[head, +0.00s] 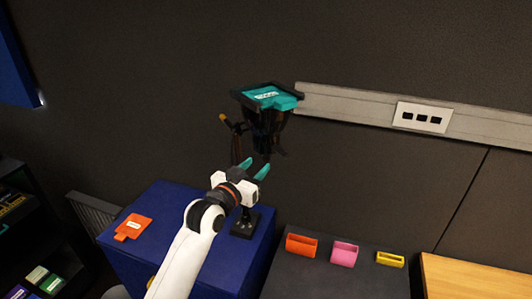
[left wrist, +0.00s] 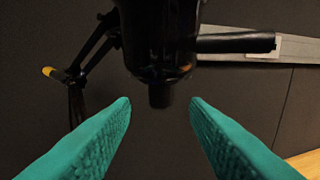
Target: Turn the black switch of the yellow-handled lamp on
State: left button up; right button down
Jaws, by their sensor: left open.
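The lamp's black head (head: 266,128) stands on a thin arm above a black base (head: 246,224) on the blue cabinet. A yellow-tipped handle (head: 223,117) sticks out to its left; the yellow tip also shows in the left wrist view (left wrist: 48,72). In that view the dark lamp body (left wrist: 158,40) ends below in a short black stub (left wrist: 160,95); I cannot tell surely whether this is the switch. My left gripper (head: 257,165) is open just below the lamp head, its teal fingers on either side of the stub in the wrist view, apparently not touching. My right gripper is not in view.
An orange tag (head: 134,227) lies on the blue cabinet (head: 180,200). Orange (head: 301,246), pink (head: 344,254) and yellow (head: 390,259) holders sit on the dark cabinet. A socket trunking (head: 350,108) runs along the wall.

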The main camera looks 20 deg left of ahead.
aim_at(264, 160)
pick_arm(q)
jog(key=shift+p+x, duration=0.7)
jog(key=shift+x, duration=2.4)
